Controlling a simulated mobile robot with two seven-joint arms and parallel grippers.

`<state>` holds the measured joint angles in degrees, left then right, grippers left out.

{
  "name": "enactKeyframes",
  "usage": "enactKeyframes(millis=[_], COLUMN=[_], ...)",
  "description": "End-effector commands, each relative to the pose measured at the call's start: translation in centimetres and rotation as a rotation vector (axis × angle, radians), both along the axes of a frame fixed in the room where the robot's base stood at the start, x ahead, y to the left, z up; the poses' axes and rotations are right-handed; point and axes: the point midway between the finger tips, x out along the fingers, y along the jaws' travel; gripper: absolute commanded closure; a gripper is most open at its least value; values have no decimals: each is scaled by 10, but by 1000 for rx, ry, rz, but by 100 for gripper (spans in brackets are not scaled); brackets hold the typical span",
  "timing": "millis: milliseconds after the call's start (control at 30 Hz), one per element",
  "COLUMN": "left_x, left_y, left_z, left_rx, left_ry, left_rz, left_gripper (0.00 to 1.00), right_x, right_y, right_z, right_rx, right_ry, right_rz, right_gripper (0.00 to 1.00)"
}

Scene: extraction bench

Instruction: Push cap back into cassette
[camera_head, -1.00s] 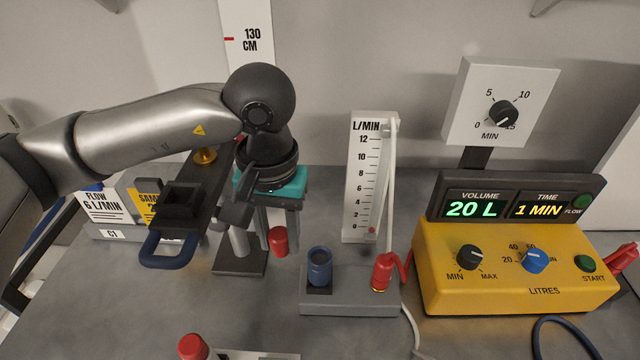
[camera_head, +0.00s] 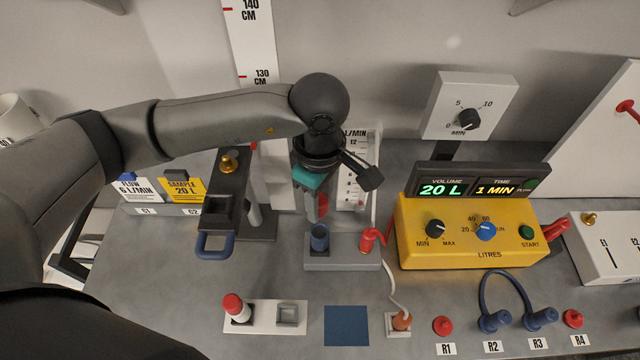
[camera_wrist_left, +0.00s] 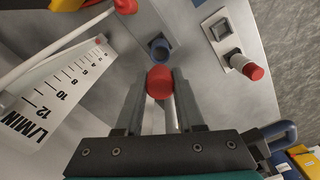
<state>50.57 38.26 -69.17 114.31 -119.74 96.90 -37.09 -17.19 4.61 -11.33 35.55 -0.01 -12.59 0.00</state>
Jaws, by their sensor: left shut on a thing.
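My left gripper (camera_head: 322,208) is shut on a red cap (camera_head: 323,204), just behind and above the grey block in the head view. In the left wrist view the red cap (camera_wrist_left: 160,82) sits between the two dark fingertips (camera_wrist_left: 160,88). A dark blue open-topped cylinder (camera_head: 319,237), which looks like the cassette, stands upright in the grey block (camera_head: 343,264). It also shows in the left wrist view (camera_wrist_left: 159,48), just beyond the cap. The cap and cylinder look apart. My right gripper is not in view.
A red fitting (camera_head: 367,241) with a white tube stands on the block's right end. The flow scale (camera_head: 352,190) is close behind the gripper. A stand with a blue handle (camera_head: 214,245) is left, a yellow pump (camera_head: 465,245) right. A white holder (camera_head: 264,317) lies in front.

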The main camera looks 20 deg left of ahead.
Motion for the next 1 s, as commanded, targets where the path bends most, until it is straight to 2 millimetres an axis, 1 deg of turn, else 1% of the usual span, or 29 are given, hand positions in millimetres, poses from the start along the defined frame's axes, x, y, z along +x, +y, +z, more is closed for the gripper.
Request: enactKeyframes(millis=[33,100,567,700,1000], left_x=[-1,-1,0,-1,-1], left_y=[-1,-1,-1,-2,-1], left_z=[2,1,0,-3,-31], left_rx=[0,1,0,0,0], left_ry=[1,1,-1,0,0], left_rz=[15,29,29,28,29], left_gripper=[100,100,100,100,100], right_x=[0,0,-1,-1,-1], right_y=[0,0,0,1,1], right_z=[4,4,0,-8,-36], right_rx=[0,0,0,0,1], right_ry=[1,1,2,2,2], right_rz=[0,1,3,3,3], right_gripper=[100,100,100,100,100])
